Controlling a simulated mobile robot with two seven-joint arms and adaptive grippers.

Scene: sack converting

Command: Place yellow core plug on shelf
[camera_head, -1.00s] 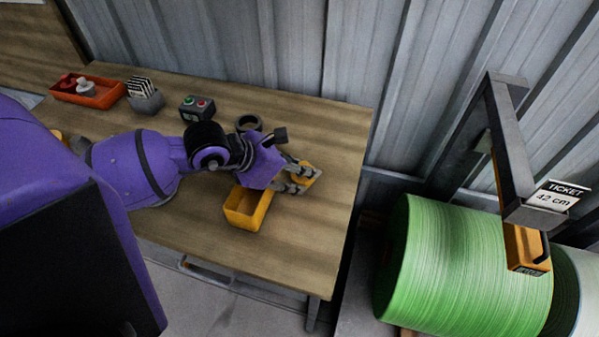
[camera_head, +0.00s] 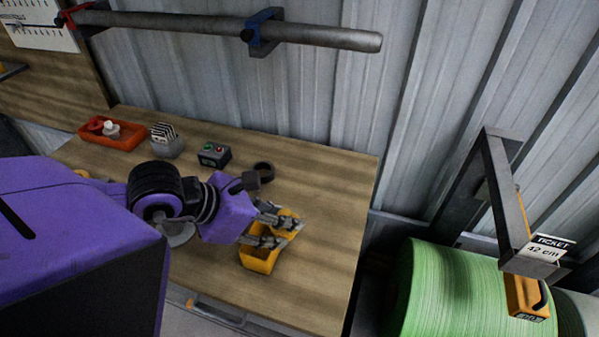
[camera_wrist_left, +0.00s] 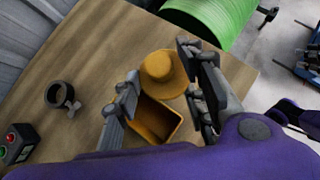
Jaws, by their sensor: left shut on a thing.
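The yellow core plug (camera_head: 288,220) is a flanged round piece, seen most clearly in the left wrist view (camera_wrist_left: 160,68). My left gripper (camera_head: 286,232) is shut on it, with a finger on each side; it also shows in the left wrist view (camera_wrist_left: 160,76). In the head view the plug and fingers overlap the far edge of an open yellow bin (camera_head: 258,262) on the workbench. The height of the plug above the bench is hard to tell. I cannot make out the shelf for certain. My right gripper is not in view.
On the wooden bench (camera_head: 325,190) are a dark ring clamp (camera_head: 264,168), a button box (camera_head: 214,155), a card holder (camera_head: 166,145) and a red tray (camera_head: 112,140). A grey bar (camera_head: 200,25) crosses the wall above. A green roll (camera_head: 460,290) stands right, under a ticketed arm.

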